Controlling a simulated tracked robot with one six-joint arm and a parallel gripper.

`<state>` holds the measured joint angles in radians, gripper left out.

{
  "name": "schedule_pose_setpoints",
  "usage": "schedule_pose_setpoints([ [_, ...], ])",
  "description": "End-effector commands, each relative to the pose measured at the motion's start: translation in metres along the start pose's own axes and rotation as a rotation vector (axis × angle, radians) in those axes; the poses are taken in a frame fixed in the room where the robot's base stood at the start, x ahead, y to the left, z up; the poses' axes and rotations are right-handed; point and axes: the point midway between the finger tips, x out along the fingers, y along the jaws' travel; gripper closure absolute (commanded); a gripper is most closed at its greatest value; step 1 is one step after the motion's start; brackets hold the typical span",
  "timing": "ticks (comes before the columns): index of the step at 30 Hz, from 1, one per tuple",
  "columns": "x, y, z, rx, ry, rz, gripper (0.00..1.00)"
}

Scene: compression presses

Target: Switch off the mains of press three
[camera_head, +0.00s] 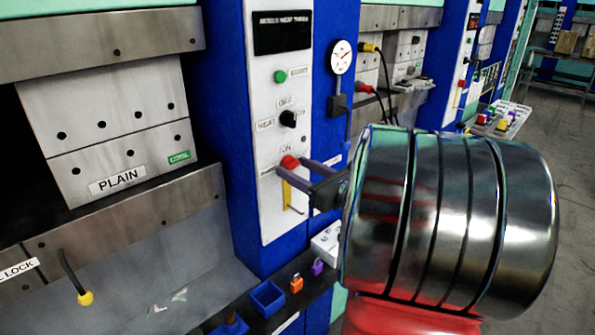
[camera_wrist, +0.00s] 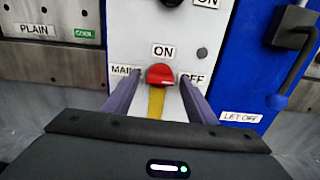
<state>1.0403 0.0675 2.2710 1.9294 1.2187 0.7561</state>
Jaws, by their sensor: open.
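The mains switch is a red rotary knob (camera_wrist: 160,75) on the white control panel (camera_wrist: 222,28), with MAINS at its left, ON above and OFF at its right. Its exact pointing direction is hard to make out. The knob (camera_head: 290,162) also shows low on the panel in the head view. My gripper (camera_wrist: 159,88) is open, with one finger to each side of the knob; I cannot tell whether either touches it. In the head view my gripper (camera_head: 293,172) reaches the panel from the right. No press number is readable.
Above the knob are a black selector (camera_head: 289,118) and a green button (camera_head: 280,76). A gauge (camera_head: 341,57) and a LET OFF lever (camera_wrist: 294,70) are at the right. A PLAIN mould (camera_head: 110,130) is at the left. Padlocks (camera_head: 296,283) stand on the ledge below.

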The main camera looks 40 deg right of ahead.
Motion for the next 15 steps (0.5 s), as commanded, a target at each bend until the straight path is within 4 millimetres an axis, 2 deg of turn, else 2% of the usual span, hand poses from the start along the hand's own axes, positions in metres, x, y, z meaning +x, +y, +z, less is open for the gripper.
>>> schedule_pose_setpoints([
  [8, -0.008, 0.000, 0.001, -0.001, -0.002, 0.000, 0.48],
  [15, -0.035, -0.001, 0.001, -0.002, -0.002, -0.003, 0.48],
])
